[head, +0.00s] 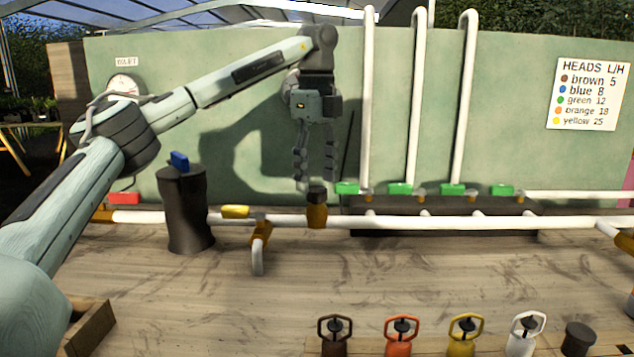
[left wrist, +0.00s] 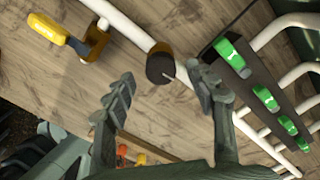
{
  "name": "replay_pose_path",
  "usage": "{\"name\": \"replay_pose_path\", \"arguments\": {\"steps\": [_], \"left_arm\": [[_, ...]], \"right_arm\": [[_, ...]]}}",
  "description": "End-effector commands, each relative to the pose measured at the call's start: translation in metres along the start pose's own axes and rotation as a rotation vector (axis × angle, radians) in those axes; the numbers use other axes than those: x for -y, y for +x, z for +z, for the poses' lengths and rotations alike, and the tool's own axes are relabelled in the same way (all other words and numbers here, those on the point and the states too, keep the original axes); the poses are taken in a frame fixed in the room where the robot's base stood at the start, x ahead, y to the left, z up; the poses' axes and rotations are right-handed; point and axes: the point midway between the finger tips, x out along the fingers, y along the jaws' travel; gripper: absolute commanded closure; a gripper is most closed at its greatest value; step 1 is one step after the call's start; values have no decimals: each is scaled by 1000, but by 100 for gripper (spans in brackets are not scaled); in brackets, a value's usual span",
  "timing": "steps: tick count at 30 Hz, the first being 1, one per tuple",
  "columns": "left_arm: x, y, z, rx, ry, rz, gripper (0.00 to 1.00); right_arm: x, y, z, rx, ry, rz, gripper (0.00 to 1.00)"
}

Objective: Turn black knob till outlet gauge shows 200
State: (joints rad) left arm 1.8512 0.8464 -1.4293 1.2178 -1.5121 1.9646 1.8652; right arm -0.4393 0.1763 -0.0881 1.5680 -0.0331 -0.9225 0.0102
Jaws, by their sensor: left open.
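The black knob (head: 316,193) sits on top of a brass regulator body (head: 317,215) on the white pipe. My left gripper (head: 315,175) points down just above the knob, fingers apart and empty. In the left wrist view the knob (left wrist: 160,69) shows between the open fingertips (left wrist: 161,78), with a pale mark at its edge. A round white gauge (head: 124,84) sits at the left of the green panel under a label that seems to read OUTLET. My arm partly covers it, and its reading is too small to tell. My right gripper is out of view.
A yellow-handled valve (head: 235,211) is left of the knob. Green-handled valves (head: 347,188) stand close on the right, below white risers (head: 415,100). A black post (head: 184,210) with a blue handle stands further left. Several coloured heads (head: 400,335) line the front rack.

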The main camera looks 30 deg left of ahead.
Motion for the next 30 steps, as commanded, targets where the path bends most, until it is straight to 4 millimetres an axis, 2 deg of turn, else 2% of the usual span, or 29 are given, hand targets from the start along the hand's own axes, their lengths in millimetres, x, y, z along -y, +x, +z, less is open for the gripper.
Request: {"name": "replay_pose_path", "arguments": {"steps": [6, 14, 26, 30], "left_arm": [[0, 17, 0, 0, 1, -1, 44], [0, 19, 0, 0, 0, -1, 44], [0, 19, 0, 0, 0, -1, 93], [0, 19, 0, 0, 4, -1, 94]], "right_arm": [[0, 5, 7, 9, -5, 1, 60], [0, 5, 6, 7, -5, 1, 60], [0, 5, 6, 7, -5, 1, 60], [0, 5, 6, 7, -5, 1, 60]]}}
